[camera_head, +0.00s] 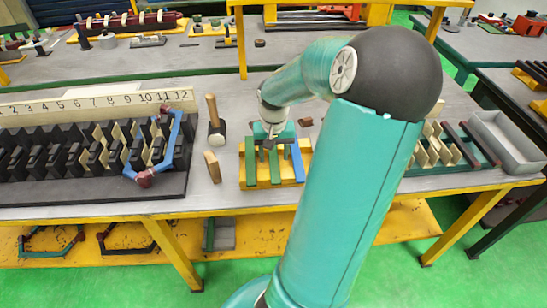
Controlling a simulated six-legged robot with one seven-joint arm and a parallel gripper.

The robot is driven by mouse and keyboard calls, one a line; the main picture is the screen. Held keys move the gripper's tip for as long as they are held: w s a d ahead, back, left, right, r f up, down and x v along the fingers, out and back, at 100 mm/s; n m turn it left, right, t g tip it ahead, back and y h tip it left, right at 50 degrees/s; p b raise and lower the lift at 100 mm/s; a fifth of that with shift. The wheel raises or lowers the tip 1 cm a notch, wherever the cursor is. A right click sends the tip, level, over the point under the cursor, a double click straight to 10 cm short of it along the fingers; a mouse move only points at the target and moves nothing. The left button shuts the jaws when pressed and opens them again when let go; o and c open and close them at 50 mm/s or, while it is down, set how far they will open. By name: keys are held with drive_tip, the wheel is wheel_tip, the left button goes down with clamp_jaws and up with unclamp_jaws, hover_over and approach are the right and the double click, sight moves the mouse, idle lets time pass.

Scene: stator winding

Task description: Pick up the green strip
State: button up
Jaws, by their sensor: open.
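Two green strips lie side by side on a yellow rack (262,181) on the table: a left green strip (251,168) and a middle green strip (275,170). A blue strip (297,164) lies to their right. My gripper (270,143) is open above the far part of the rack, near the far end of the middle strip. I cannot tell whether it touches the strip. My gripper hides the far end of that strip, and my arm covers the rack's right side.
A mallet (215,130) and a small wooden block (212,166) stand left of the rack. Farther left is a black slotted stator (75,165) with a numbered board (90,102) and a blue-and-red coil (172,150). A grey tray (508,145) is at the right.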

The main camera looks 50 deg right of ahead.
drive_tip(key=shift+f, duration=0.25)
clamp_jaws()
